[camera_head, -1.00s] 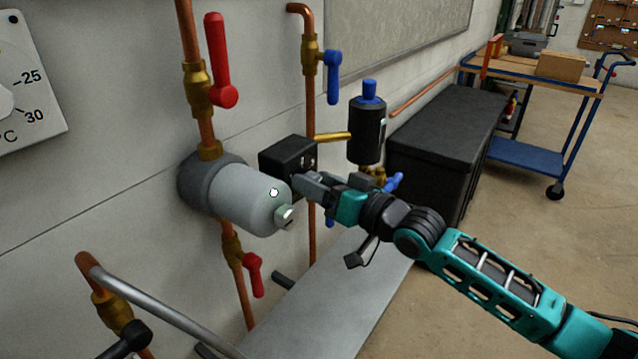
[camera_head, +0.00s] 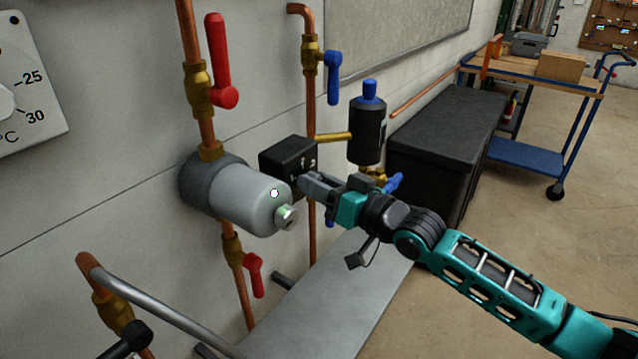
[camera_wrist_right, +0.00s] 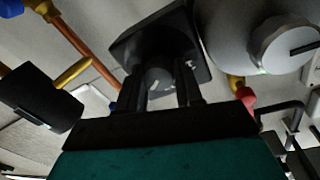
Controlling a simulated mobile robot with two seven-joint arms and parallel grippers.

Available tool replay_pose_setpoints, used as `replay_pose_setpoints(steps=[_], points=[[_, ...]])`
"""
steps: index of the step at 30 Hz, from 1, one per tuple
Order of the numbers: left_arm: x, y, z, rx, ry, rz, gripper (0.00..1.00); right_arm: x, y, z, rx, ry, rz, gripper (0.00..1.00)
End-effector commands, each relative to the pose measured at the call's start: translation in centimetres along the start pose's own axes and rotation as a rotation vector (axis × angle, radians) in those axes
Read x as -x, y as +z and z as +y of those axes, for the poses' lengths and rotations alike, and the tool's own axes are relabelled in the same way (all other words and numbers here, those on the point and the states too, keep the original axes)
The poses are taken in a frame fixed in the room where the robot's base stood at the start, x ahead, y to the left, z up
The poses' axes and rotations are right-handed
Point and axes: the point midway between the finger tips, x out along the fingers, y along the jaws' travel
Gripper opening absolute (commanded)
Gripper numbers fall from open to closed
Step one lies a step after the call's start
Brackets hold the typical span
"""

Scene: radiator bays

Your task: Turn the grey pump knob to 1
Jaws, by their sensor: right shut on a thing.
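The black pump control box (camera_head: 284,154) sits on the pipework, right of the grey pump cylinder (camera_head: 243,198). White marks show on its front face, too small to read surely. My right gripper (camera_head: 306,183) is at the box's front face. In the right wrist view the grey pump knob (camera_wrist_right: 158,79) sits on the black box (camera_wrist_right: 150,45), between my right fingers (camera_wrist_right: 162,92), which are shut on it. The fingers hide part of the knob, and its pointer is not clear. In the head view the gripper hides the knob. My left gripper is not in view.
A red-handled valve (camera_head: 220,62) and a blue-handled valve (camera_head: 333,78) are on the copper pipes above. A black cylinder with a blue cap (camera_head: 368,130) stands close behind my right gripper. A black chest (camera_head: 440,140) and a blue trolley (camera_head: 540,155) are farther right.

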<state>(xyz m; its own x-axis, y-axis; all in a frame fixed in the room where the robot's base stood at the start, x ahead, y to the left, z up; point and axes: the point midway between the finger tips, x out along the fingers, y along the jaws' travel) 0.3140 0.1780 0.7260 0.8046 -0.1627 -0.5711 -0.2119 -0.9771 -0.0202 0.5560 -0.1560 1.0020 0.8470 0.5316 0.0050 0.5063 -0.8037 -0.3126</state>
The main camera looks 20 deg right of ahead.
Motion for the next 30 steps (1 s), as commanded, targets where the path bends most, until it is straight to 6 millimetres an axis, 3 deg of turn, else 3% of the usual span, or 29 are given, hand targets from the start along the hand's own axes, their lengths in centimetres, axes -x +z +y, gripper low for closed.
replay_pose_setpoints(steps=[8, 30], points=[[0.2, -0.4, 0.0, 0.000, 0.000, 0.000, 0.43, 0.0, 0.0, 0.1, 0.181, -0.004, 0.015, 0.05], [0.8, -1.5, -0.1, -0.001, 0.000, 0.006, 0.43, 0.0, 0.1, 0.1, 0.878, -0.030, 0.082, 0.05]])
